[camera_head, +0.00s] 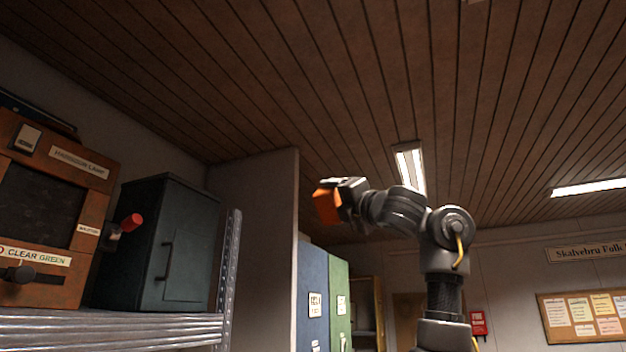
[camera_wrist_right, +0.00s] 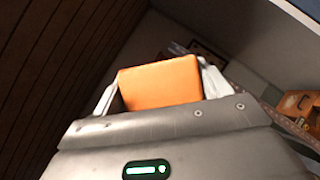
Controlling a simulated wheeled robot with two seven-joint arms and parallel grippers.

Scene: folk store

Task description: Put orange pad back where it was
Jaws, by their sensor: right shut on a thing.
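The orange pad (camera_head: 326,206) is held up in the air by my right gripper (camera_head: 342,190), in the middle of the head view. In the right wrist view the orange pad (camera_wrist_right: 160,84) sits between the two pale fingers of my right gripper (camera_wrist_right: 160,90), which are shut on it. The held pad is left of its wrist and clear of the shelf. My left gripper is not in view.
At left, a metal shelf (camera_head: 120,328) bears a wooden cabinet (camera_head: 40,205) and a dark green metal box (camera_head: 175,245) with a red-tipped part beside it. A wall end (camera_head: 265,215) and blue (camera_head: 313,290) and green (camera_head: 338,285) panels stand behind. Open air lies between shelf and gripper.

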